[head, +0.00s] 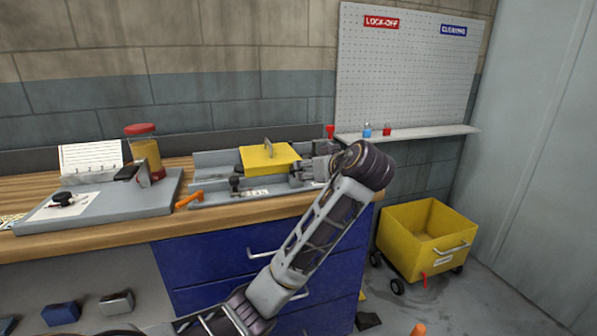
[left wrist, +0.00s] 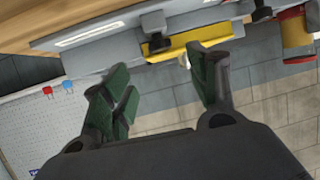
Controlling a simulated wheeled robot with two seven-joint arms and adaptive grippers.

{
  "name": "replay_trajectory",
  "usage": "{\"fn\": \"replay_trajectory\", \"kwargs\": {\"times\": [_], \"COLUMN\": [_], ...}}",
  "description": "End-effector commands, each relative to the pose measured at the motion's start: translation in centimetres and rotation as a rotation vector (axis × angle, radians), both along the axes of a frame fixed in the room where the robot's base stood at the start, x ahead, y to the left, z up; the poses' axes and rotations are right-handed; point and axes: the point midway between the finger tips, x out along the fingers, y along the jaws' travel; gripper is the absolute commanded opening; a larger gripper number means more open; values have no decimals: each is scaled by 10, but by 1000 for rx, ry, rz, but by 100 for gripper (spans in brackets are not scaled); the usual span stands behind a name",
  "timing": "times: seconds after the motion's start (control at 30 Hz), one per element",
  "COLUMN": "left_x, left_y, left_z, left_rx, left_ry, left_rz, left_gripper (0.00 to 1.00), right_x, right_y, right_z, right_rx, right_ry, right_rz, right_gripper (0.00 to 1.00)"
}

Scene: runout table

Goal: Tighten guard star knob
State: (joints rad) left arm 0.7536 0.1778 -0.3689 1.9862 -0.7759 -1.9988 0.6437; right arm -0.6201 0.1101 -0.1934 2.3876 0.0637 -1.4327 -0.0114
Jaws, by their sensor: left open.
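The yellow guard (head: 270,158), with a handle on top, sits on a grey metal fixture (head: 215,160) on the bench. A black knob (head: 236,184) stands at the guard's front left. In the left wrist view, a dark knob-like part (left wrist: 158,43) is beside the yellow guard (left wrist: 200,41); I cannot tell which is the star knob. My right gripper is not in view.
An orange handle (head: 189,199) lies at the fixture's left front. A red-lidded jar (head: 144,150) and a grey plate (head: 105,205) are farther left. A pegboard (head: 410,70) with a shelf hangs behind. A yellow cart (head: 400,225) stands right of the bench.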

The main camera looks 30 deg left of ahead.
Motion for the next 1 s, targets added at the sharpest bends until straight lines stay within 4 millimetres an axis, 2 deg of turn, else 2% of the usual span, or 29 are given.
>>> {"fn": "replay_trajectory", "kwargs": {"times": [0.47, 0.73, 1.0], "left_x": [17, 26, 44], "left_y": [25, 40, 66], "left_z": [-13, -21, -34], "left_rx": [3, 2, 1], "left_ry": [-1, 1, 1], "left_rz": [1, 1, 1], "left_gripper": [59, 59, 59], "right_x": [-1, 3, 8], "right_y": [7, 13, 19], "right_z": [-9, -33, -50], "right_rx": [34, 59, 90], "right_ry": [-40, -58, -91], "right_rz": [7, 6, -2], "right_gripper": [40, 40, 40]}}
